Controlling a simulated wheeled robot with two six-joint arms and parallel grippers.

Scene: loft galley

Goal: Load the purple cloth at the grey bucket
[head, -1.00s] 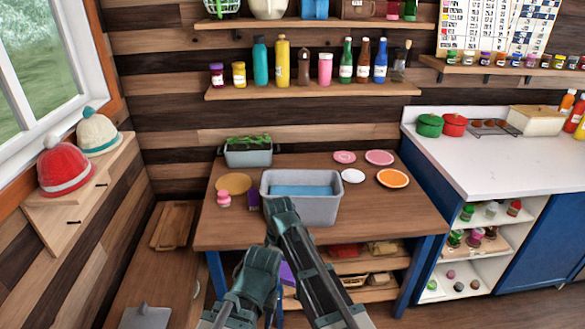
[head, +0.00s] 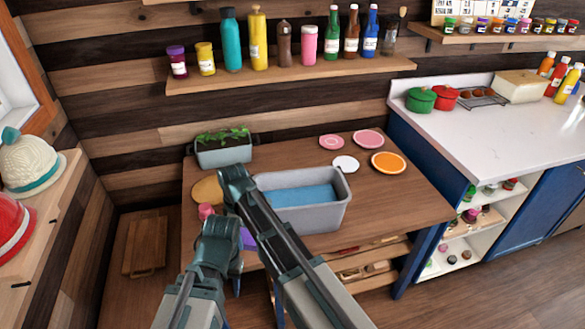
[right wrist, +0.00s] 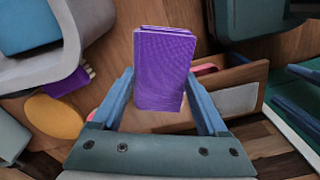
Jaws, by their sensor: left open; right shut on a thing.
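The purple cloth (right wrist: 165,65) is a folded block between the two fingers of my right gripper (right wrist: 160,92) in the right wrist view. In the head view my right gripper (head: 235,178) is just left of the grey bucket, and part of the cloth (head: 247,238) shows below it, mostly hidden by my arms. The grey bucket (head: 310,215) is a rectangular tub with a blue inside, standing on the wooden table. It also shows at the upper left of the right wrist view (right wrist: 75,50). My left gripper (head: 222,235) is open, lower and nearer, holding nothing visible.
A planter (head: 222,153) stands behind the bucket on the wooden table (head: 400,205). A tan round plate (head: 207,190) and a pink item (head: 206,211) lie left. Several plates, including an orange one (head: 388,162), lie right. A small purple item (right wrist: 70,82) sits beside the bucket.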

